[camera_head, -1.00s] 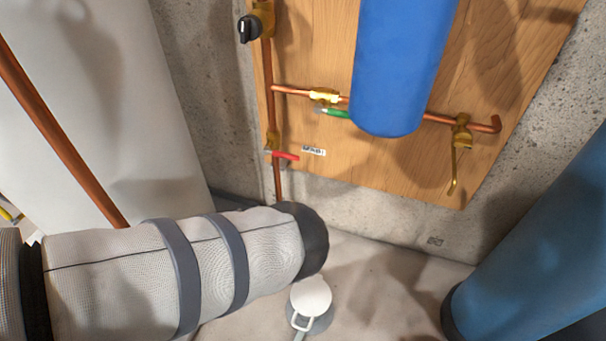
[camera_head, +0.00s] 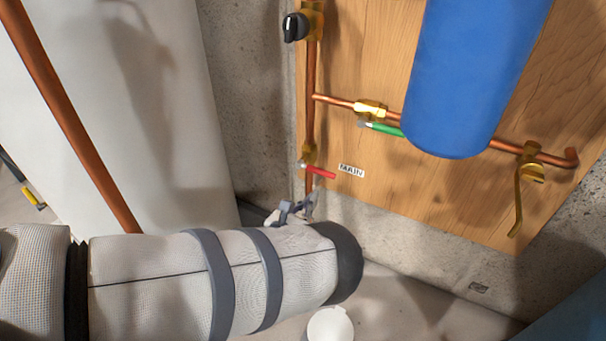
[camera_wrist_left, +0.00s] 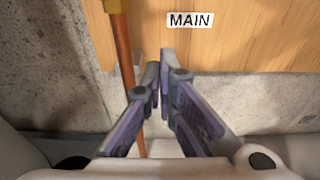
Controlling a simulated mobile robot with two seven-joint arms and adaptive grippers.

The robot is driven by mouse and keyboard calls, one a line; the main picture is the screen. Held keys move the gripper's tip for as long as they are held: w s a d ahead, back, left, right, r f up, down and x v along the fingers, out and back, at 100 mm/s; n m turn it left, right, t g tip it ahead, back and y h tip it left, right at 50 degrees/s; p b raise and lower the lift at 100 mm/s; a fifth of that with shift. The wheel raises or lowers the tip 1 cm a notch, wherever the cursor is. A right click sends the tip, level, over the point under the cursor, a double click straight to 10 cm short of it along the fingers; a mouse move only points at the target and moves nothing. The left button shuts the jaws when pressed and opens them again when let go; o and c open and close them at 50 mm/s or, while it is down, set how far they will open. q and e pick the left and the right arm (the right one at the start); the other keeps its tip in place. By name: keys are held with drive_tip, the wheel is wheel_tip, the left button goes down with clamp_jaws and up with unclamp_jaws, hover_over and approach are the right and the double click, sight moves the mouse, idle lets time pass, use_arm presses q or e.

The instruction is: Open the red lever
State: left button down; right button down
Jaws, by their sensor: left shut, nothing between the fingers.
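The red lever (camera_head: 319,172) sits on a brass valve on the vertical copper pipe and points right, roughly across the pipe, beside the MAIN label (camera_head: 351,170). My left gripper (camera_head: 312,200) is just below the lever in the head view, partly hidden behind my own forearm. In the left wrist view its fingers (camera_wrist_left: 159,68) are shut and empty, in front of the wall and below the MAIN label. The red lever does not show in the left wrist view. My right gripper is in neither view.
A green-handled valve (camera_head: 384,128), a blue cylinder (camera_head: 468,75) and a brass tap lever (camera_head: 518,200) are on the wooden board (camera_head: 440,200). A black-knobbed valve (camera_head: 295,27) is above the red lever. A white tank (camera_head: 150,110) stands left.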

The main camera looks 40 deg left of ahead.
sight(317, 170)
use_arm(q)
drive_tip(key=r, duration=0.1)
drive_tip(key=w+r, duration=0.1)
drive_tip(key=w+r+p, duration=0.1)
drive_tip(key=shift+a+r, duration=0.2)
drive_tip(key=shift+r, duration=0.1)
idle(0.3)
